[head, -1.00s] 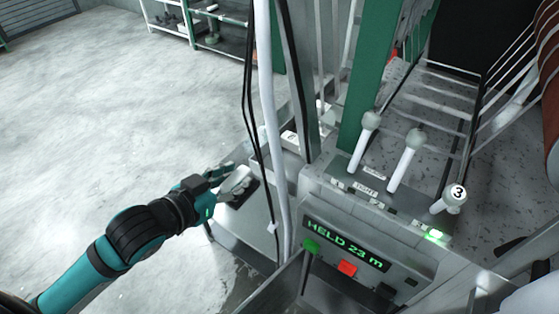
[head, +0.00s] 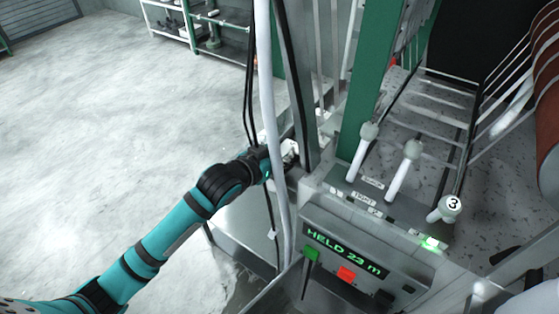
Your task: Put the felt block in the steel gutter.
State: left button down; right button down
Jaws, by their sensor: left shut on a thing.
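My left gripper (head: 289,151) is at the far end of the left arm, beside the dark upright frame and partly behind the pale hanging pipe and black cables. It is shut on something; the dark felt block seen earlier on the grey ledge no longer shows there. The held block itself is hidden by the fingers, pipe and cables. I cannot make out the steel gutter for certain; the area around the gripper is partly covered. My right gripper is not in view.
The pale pipe (head: 268,110) and black cables hang across the arm. Right of it stand a control panel (head: 345,258) reading "HELD 23 m" and several white levers (head: 402,170). A green post (head: 372,80) rises behind. The grey ledge (head: 243,215) is bare; open floor lies left.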

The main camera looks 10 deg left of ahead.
pick_arm(q)
notch_tip(320, 180, down, 3)
jog(key=shift+f, duration=0.3)
jog(key=shift+f, duration=0.15)
jog(key=c, duration=0.9)
grip_release()
jog(key=shift+b+v, duration=0.55)
jog(key=shift+v, duration=5.55)
